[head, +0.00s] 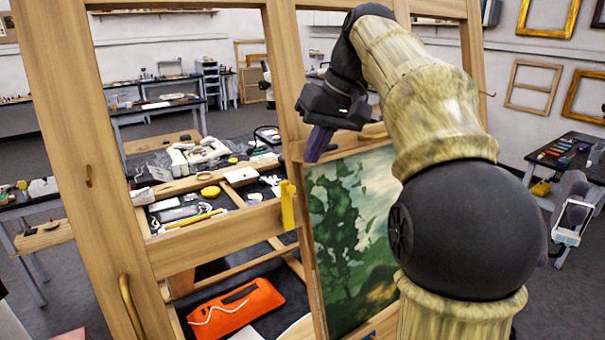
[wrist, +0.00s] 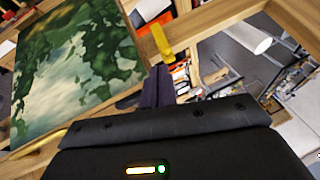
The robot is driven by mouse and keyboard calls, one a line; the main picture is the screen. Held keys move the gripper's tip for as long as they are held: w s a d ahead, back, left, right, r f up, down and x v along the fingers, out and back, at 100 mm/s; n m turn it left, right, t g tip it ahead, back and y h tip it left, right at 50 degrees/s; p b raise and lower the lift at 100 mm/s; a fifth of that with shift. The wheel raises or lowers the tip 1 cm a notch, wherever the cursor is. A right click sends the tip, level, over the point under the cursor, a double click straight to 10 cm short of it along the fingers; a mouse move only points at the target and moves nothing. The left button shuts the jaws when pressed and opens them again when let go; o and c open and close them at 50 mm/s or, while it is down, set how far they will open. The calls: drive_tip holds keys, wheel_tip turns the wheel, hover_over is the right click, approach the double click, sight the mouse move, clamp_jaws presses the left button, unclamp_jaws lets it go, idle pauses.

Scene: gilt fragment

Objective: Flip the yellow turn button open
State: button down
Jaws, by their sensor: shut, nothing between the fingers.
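The yellow turn button (head: 288,205) is on the wooden frame post, at the end of the horizontal rail beside the green painting. It stands upright in the head view. It also shows in the wrist view (wrist: 162,40), above the fingers. My gripper (head: 317,146) has dark purple fingers and is up and to the right of the turn button, apart from it in the head view. In the wrist view the fingers (wrist: 157,84) are together and empty, with their tips just below the turn button. I cannot tell the gap in depth.
The green landscape painting (head: 350,235) fills the panel right of the post. Wooden rails and posts (head: 215,240) surround the openings. A brass handle (head: 130,305) is on the left post. Behind is a cluttered table, with an orange pouch (head: 236,308) lower down.

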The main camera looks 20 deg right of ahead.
hover_over(291, 195)
drive_tip(key=s+d, duration=0.2)
wheel_tip(291, 195, down, 5)
drive_tip(key=shift+w+f, duration=0.1)
drive_tip(key=shift+w, duration=0.15)
drive_tip(key=shift+w+a, duration=0.1)
drive_tip(key=shift+s, duration=0.2)
